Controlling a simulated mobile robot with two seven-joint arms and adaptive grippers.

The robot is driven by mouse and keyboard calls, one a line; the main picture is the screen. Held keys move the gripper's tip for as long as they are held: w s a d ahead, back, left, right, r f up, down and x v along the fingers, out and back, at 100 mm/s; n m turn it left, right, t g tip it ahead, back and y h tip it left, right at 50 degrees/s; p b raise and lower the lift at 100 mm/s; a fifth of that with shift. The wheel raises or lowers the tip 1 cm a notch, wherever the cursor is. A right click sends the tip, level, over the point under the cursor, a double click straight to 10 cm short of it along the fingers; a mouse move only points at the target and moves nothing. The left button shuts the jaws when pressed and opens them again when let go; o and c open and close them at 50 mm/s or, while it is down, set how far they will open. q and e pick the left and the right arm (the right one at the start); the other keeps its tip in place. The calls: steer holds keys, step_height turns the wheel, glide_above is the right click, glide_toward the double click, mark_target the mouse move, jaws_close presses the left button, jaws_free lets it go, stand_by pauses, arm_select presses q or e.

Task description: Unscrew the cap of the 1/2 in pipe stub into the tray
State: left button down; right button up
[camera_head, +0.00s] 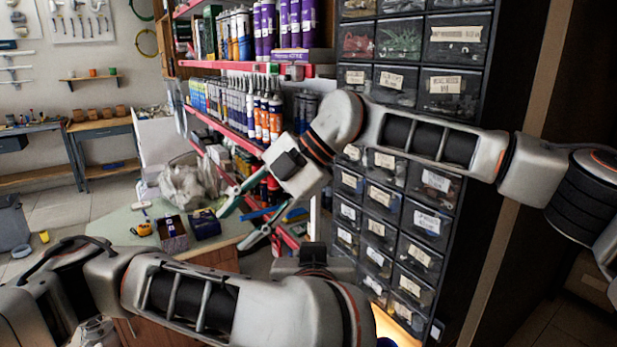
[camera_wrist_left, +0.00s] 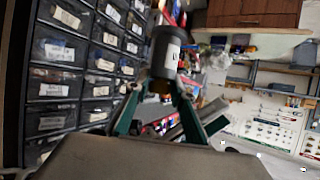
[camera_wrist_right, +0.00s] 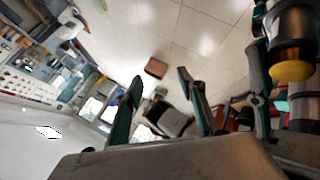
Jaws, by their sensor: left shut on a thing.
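My left gripper (camera_wrist_left: 163,88) is shut on a dark cylindrical piece (camera_wrist_left: 167,52) with a white label, seen in the left wrist view; I take it to be the pipe stub. A yellow-brown part shows between the fingers. In the right wrist view, a metal cylinder (camera_wrist_right: 294,40) with a yellow round end (camera_wrist_right: 292,71) stands at the upper right beside green fingers; it looks like the same piece. My right gripper (camera_head: 243,219) is open and empty over the bench area, its two green fingers apart. The left gripper is hidden in the head view. I cannot pick out the tray.
A green-topped bench (camera_head: 120,222) carries a tape measure (camera_head: 145,229), a dark box (camera_head: 173,236) and a plastic bag (camera_head: 188,187). Shelves of tubes (camera_head: 235,105) stand behind my right gripper. A tall cabinet of labelled drawers (camera_head: 400,215) stands close on the right.

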steer(key=s+d+r+m+t+h, duration=0.1)
steer(key=s+d+r+m+h, duration=0.3)
steer(key=d+r+m+h, duration=0.65)
steer(key=shift+m+y, duration=0.65)
steer(key=f, duration=0.8)
steer(key=d+f, duration=0.1)
steer(key=f, duration=0.3)
steer(key=shift+d+f, duration=0.1)
steer(key=shift+f, duration=0.15)
jaws_close()
steer(key=shift+c, duration=0.5)
jaws_free()
